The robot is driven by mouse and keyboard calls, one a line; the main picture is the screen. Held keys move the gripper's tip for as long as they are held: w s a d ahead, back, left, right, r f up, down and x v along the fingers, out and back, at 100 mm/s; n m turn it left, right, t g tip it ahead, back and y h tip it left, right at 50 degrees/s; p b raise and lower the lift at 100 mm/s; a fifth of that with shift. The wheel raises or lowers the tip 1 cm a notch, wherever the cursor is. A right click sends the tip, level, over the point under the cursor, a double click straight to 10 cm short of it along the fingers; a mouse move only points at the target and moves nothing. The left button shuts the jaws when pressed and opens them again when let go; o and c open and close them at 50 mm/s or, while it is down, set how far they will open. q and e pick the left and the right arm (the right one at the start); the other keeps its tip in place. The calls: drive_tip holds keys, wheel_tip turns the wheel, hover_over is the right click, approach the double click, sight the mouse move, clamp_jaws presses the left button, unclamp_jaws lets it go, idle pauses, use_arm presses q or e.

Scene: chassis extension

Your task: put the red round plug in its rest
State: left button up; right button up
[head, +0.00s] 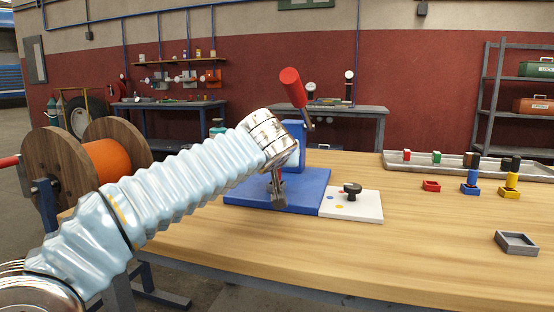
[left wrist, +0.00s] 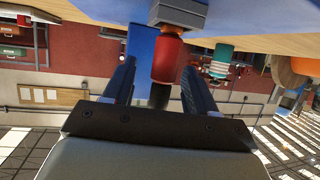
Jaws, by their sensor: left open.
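In the left wrist view, which is upside down, a red cylinder with a dark end (left wrist: 168,60), apparently the red round plug, stands on a grey-blue block (left wrist: 180,12). My left gripper (left wrist: 158,68) is open, one finger on each side of the plug. I cannot tell whether either finger touches it. A small red square rest (head: 431,186) lies empty to the right. My right gripper is out of view.
A white plate (head: 365,207) with a black knob (head: 351,188) adjoins the blue base. Blue (head: 472,178) and yellow (head: 512,183) plugs stand in their rests. A grey tray (head: 516,243) sits at front right; a long rack (head: 465,168) is behind. The front middle table is clear.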

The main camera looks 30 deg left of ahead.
use_arm(q)
drive_tip(key=v, duration=1.4)
